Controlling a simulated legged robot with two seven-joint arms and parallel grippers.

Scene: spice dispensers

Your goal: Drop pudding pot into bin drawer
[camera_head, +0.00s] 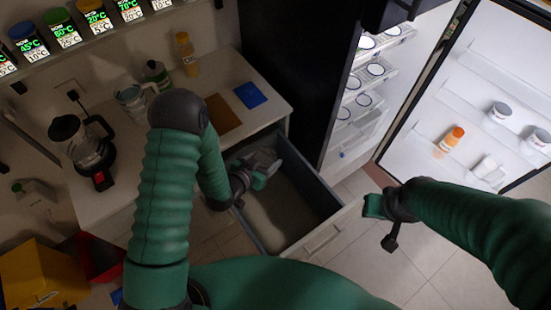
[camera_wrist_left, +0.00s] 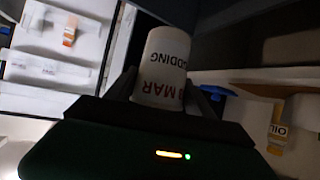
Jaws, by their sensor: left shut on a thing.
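The pudding pot is a pale cup with red and dark lettering, "PUDDING" among it, in the left wrist view (camera_wrist_left: 161,68). My left gripper (camera_head: 264,168) is shut on it, with dark fingers on both sides of the pot in the wrist view. In the head view this gripper is over the open drawer (camera_head: 325,220), near its back left, and the pot is hard to make out there. The drawer's pale inside floor shows below. My right gripper (camera_head: 380,206) is to the right of the drawer, over the floor; its finger gap is unclear.
The counter (camera_head: 222,78) above the drawer holds a coffee maker (camera_head: 85,145), bottles, a blue item (camera_head: 250,95) and a brown board (camera_head: 222,115). The fridge door (camera_head: 470,110) stands open at right with pots and an orange bottle (camera_head: 451,139). Floor tiles are clear right of the drawer.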

